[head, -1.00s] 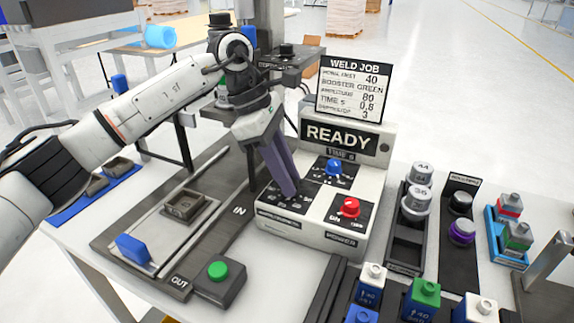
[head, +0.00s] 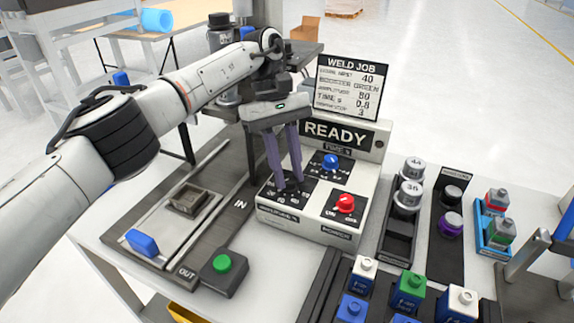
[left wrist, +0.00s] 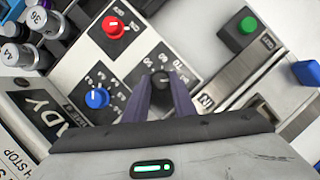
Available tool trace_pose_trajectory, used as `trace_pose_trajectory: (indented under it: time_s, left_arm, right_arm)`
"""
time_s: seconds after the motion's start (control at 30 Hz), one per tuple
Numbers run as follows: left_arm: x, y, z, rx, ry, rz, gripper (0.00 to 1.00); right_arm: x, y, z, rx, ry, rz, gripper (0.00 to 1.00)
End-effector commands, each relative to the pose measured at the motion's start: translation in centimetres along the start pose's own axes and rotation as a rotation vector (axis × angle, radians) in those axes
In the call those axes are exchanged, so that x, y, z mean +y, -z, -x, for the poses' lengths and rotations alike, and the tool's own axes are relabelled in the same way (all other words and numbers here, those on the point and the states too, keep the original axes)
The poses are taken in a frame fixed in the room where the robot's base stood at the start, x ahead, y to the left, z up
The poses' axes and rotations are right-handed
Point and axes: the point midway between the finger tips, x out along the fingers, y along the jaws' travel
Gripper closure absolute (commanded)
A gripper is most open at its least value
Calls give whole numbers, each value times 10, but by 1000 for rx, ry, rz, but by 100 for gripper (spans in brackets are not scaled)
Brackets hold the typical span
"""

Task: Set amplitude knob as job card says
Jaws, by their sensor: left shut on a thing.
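The white welder control box (head: 290,228) shows READY on its display (head: 337,135). The job card (head: 348,88) above it reads 40, GREEN, 80, 0.8 and 3; the 80 appears to be on the amplitude line. My left gripper (head: 291,187) points down at the box's amplitude dial, its two purple fingers close together. In the left wrist view the black amplitude knob (left wrist: 160,82) sits between the fingertips, which are shut on it. The fingers partly hide its scale, and I cannot read its pointer surely. My right gripper is not in view.
A blue knob (head: 331,162) and a red knob (head: 345,204) are close by on the same box. A green button (head: 222,263) stands in front left. Several coloured blocks and grey cylinders (head: 407,196) stand to the right.

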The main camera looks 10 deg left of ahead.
Motion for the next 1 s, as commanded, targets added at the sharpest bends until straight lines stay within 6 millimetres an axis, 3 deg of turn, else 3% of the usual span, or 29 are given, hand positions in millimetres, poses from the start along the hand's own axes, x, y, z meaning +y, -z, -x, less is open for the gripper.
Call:
trace_pose_trajectory:
  time_s: [0.77, 0.8, 0.9, 1.0]
  left_arm:
    - [1, 0, 2, 5, 40, -105, 99]
    - [1, 0, 2, 5, 40, -105, 75]
    - [1, 0, 2, 5, 41, -105, 58]
    - [1, 0, 1, 4, 41, -104, 58]
  right_arm:
    - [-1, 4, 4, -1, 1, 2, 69]
    - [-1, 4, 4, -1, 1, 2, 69]
    - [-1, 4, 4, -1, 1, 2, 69]
    - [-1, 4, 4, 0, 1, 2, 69]
